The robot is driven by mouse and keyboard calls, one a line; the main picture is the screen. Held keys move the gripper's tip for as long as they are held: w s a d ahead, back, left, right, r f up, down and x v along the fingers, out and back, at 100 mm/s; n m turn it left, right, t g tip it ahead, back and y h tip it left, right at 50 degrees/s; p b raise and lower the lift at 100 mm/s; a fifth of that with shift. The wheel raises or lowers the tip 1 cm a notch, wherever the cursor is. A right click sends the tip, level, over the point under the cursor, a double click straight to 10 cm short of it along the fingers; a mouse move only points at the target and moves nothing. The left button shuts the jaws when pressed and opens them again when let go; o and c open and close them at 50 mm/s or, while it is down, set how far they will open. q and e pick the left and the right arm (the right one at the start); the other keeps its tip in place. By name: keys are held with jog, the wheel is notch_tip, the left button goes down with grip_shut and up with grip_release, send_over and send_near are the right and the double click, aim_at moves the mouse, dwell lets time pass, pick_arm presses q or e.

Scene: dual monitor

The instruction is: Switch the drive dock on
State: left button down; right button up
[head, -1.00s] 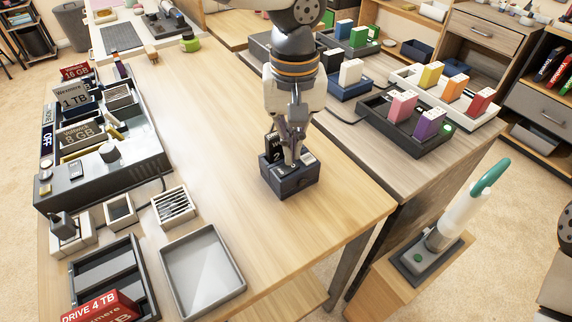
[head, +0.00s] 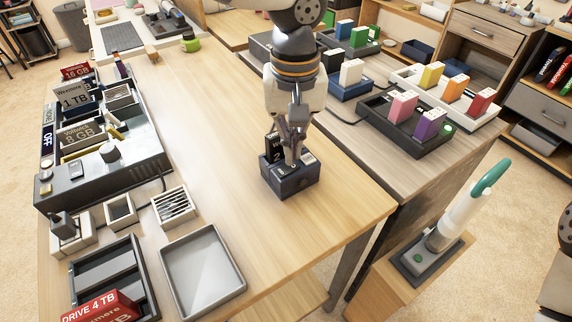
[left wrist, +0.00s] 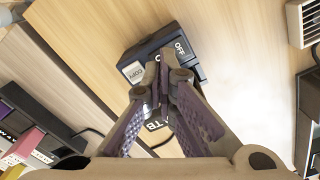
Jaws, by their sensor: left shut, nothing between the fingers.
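The drive dock (head: 290,181) is a small dark box on the wooden table, near its right edge. A dark drive with white lettering stands in it, partly hidden behind my fingers. My left gripper (head: 293,160) points down over the dock, its fingertips at the dock's top. In the left wrist view the shut, empty fingertips (left wrist: 176,68) are over the dock (left wrist: 190,66), beside the white word OFF. A pale label shows at the dock's left, and the drive's letters TB show between the fingers. Whether the fingertips touch the switch cannot be told. My right gripper is not in view.
A large dark console (head: 100,178) with drives stands at the left. A grey tray (head: 203,273) and a dark rack (head: 92,270) with a red drive are at the front left. A dark dock with coloured drives (head: 405,135) is on the right-hand table.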

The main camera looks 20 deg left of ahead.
pick_arm(q)
jog(key=shift+f, duration=1.2)
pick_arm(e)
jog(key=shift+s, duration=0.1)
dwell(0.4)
pick_arm(q)
notch_tip(320, 180, up, 3)
jog(key=shift+r+p, duration=0.2)
jog(key=shift+p, duration=0.55)
jog(key=shift+r+p, duration=0.75)
jog(key=shift+r, duration=1.15)
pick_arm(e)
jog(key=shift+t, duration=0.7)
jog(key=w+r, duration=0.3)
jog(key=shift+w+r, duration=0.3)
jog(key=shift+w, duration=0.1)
pick_arm(q)
jog(key=shift+f, duration=0.1)
